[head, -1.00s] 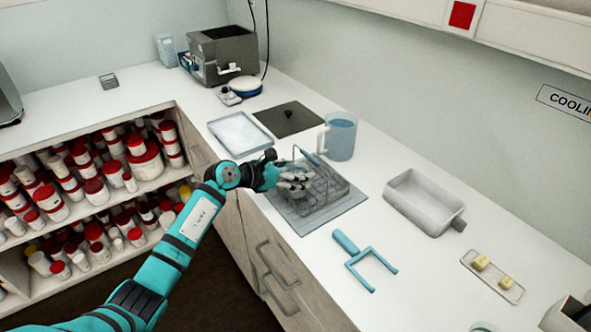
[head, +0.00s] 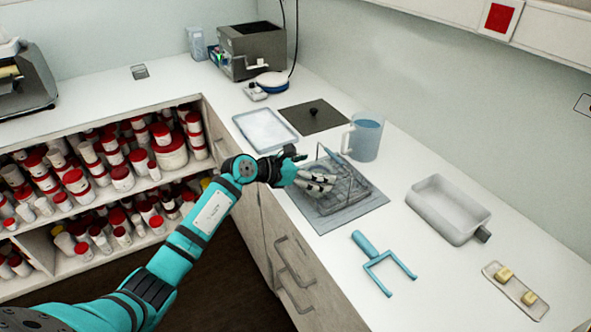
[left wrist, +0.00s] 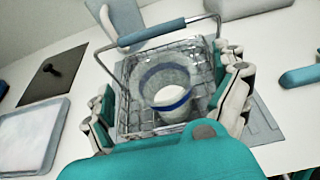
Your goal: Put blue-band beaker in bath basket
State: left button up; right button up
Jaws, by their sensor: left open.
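The bath basket (head: 360,190) is a wire basket with a tall handle, standing on a grey mat on the counter. In the left wrist view the basket (left wrist: 137,118) has a blue grip on its handle. The blue-band beaker (left wrist: 172,104) is clear glass with a blue band, and appears to be inside the basket's wires. My left gripper (head: 325,184) is at the basket. In the left wrist view its fingers (left wrist: 168,103) are spread on either side of the beaker, open. Fingers hide much of the beaker in the head view. My right gripper is out of view.
A jug of blue liquid (head: 366,138) stands close behind the basket. A white tray (head: 265,118) and dark lid plate (head: 312,107) lie to its left. A grey open tub (head: 425,206), blue fork-shaped tool (head: 366,243) and small tray with yellow cubes (head: 490,275) are to the right.

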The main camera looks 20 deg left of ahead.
pick_arm(q)
jog(key=b+v, duration=0.2)
jog(key=v, duration=0.8)
jog(key=shift+s+r, duration=0.15)
jog(key=shift+s, duration=0.1)
jog(key=shift+a, duration=0.1)
